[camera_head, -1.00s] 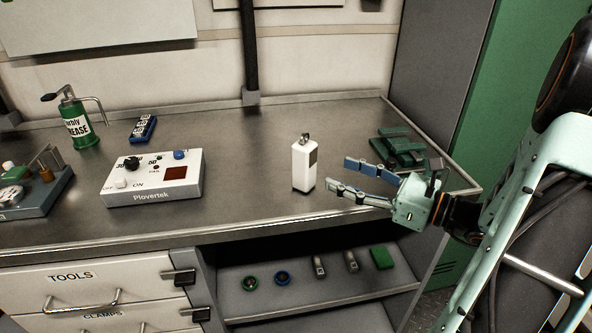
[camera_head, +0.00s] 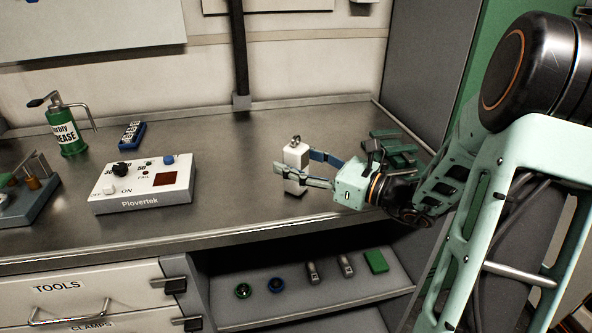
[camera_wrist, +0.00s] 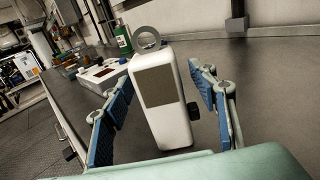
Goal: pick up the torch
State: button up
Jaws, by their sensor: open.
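The torch appears to be the white upright block (camera_head: 294,160) with a metal ring on top, standing on the metal bench. In the wrist view the white block (camera_wrist: 160,104) shows a grey-brown panel on its face and stands between the two blue-padded fingers, with a gap visible on each side. My gripper (camera_head: 292,166) is open around it, coming from the right. The wrist view also shows my gripper (camera_wrist: 160,100) with both fingers apart.
A Plovertek control box (camera_head: 146,184) stands left on the bench. A green grease can (camera_head: 66,132) and a blue block (camera_head: 131,134) are behind it. A green fixture (camera_head: 392,146) lies right behind my gripper. Small items sit on the shelf (camera_head: 290,308) below.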

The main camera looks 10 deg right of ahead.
aim_at(305, 152)
jog(key=shift+c, duration=0.2)
grip_shut()
jog(key=shift+r, duration=0.15)
jog(key=shift+r, duration=0.25)
notch_tip(305, 152, up, 2)
jog(key=shift+r+p, duration=0.15)
jog(key=shift+p, duration=0.45)
jog(key=s+d+r+p, duration=0.3)
jog(key=s+r, duration=0.7)
jog(key=s, duration=0.3)
jog(key=shift+s+d, duration=0.3)
jog(key=shift+d, duration=0.1)
